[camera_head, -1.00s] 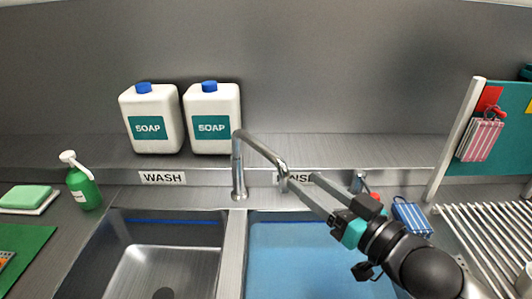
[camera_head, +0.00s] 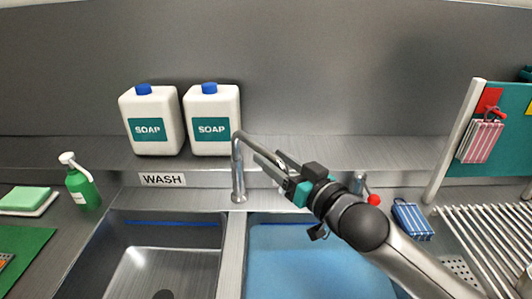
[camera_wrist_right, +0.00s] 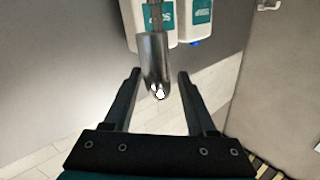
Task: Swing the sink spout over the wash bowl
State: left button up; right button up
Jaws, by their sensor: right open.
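The metal sink spout (camera_head: 237,160) rises from behind the divider between the two bowls. Its arm reaches right, toward the rinse side, and its end is hidden behind my gripper in the head view. The wash bowl (camera_head: 150,270) is the left, empty one. My right gripper (camera_head: 270,163) is open, with its fingers at the outer part of the spout. In the right wrist view the spout's end (camera_wrist_right: 154,62) lies between the two open fingers (camera_wrist_right: 159,76), with gaps on both sides. My left gripper is not in view.
The right bowl (camera_head: 280,262) holds blue water. Two soap jugs (camera_head: 149,130) stand on the ledge behind. A red-tipped tap handle (camera_head: 374,199) is close to my right wrist. A green bottle (camera_head: 82,187) stands left of the wash bowl. The space above the wash bowl is clear.

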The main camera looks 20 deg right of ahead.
jog(key=shift+x, duration=1.55)
grip_shut()
dwell(0.4)
